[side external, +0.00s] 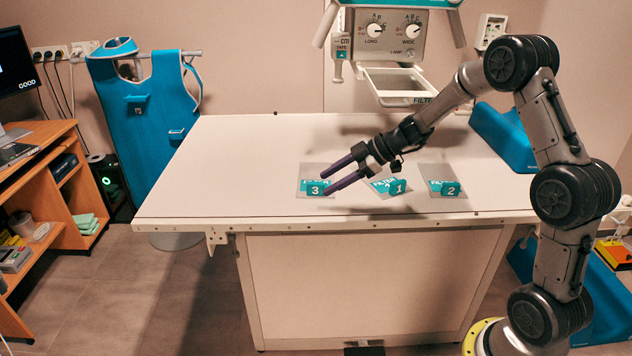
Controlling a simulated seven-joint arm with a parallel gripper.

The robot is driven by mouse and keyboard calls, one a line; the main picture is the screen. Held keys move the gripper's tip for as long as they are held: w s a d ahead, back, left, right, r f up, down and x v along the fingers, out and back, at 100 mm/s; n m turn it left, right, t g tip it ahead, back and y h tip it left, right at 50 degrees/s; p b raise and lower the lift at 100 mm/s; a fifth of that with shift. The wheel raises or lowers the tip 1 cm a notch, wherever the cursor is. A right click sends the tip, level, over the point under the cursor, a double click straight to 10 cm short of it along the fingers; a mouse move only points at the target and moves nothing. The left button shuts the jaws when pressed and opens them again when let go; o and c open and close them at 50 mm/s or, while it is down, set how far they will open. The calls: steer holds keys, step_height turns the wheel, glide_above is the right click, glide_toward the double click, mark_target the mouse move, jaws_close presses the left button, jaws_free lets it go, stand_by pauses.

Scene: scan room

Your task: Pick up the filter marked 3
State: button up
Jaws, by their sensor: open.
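The filter marked 3 (315,188) has a teal block with a white 3 on a grey plate, on the left of the row on the white table. My gripper (324,183) is open, with two dark purple fingers pointing left and down. Its fingertips are at the filter marked 3 in the picture, one above the block and one at its lower right. I cannot tell whether they touch it. The filter marked 1 (398,187) lies in the middle, tilted, just below my wrist in the picture. The filter marked 2 (451,188) lies on the right.
The white table (230,165) is clear to the left and behind the filters. A grey tray (398,84) hangs from the machine head over the table's back. A blue wedge cushion (503,135) lies at the right end. A blue apron (140,112) hangs behind left.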

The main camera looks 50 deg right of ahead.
mark_target(312, 182)
steer(key=w+d+f+m+y, duration=0.1)
steer(key=w+d+f, duration=0.1)
steer(key=w+d+f+m+t, duration=0.1)
steer(key=w+d, duration=0.1)
steer(key=w+d+f+y, duration=0.1)
steer(key=w+d+f, duration=0.1)
steer(key=shift+w+d+f+m+t+y, duration=0.3)
steer(key=shift+w+d+f+m+t, duration=0.05)
steer(key=shift+w+m+t, duration=0.05)
steer(key=shift+x, duration=2.5)
jaws_close()
steer(key=shift+r, duration=0.1)
